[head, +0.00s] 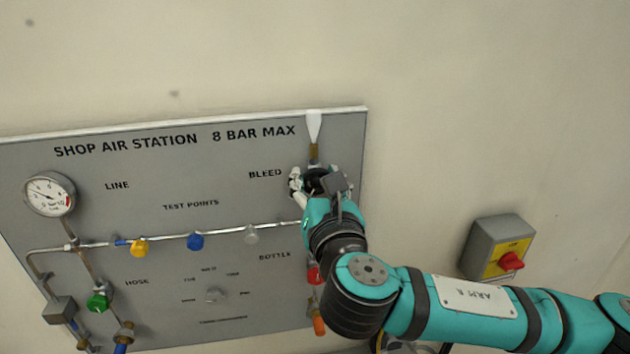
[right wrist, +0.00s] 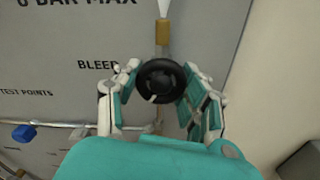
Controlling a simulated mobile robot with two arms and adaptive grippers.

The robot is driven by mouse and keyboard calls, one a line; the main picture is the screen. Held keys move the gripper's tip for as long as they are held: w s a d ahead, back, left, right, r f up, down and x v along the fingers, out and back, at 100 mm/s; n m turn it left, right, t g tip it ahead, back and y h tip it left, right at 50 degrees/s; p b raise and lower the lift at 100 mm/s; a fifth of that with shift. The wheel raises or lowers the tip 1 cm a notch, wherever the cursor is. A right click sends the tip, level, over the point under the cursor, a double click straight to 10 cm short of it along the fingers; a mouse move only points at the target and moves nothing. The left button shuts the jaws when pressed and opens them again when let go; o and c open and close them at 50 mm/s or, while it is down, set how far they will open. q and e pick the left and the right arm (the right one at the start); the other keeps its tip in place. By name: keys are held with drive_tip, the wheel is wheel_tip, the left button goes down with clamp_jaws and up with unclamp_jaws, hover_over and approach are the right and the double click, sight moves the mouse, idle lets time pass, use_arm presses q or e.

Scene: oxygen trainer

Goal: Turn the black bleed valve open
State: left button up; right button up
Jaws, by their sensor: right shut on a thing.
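The black bleed valve (right wrist: 161,81) is a round handwheel right of the BLEED label, below a brass fitting with a white cone on top. In the right wrist view my right gripper (right wrist: 160,88) has a finger on each side of the wheel and is shut on it. In the head view my right gripper (head: 315,184) covers most of the valve (head: 317,178). How far the valve is turned cannot be told. My left gripper is not in view.
The grey panel (head: 90,215) carries a gauge (head: 49,194), a yellow knob (head: 138,247), a blue knob (head: 195,241) and a green knob (head: 97,301). A red knob (head: 314,274) sits below my gripper. A switch box (head: 497,248) is on the wall at right.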

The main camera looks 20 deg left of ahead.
drive_tip(key=n, duration=0.5)
drive_tip(key=shift+d+f+n, duration=0.1)
drive_tip(key=shift+f+n, duration=0.15)
drive_tip(key=shift+n, duration=0.15)
idle(0.4)
drive_tip(key=o, duration=1.2)
drive_tip(key=shift+r, duration=0.15)
drive_tip(key=v, duration=1.2)
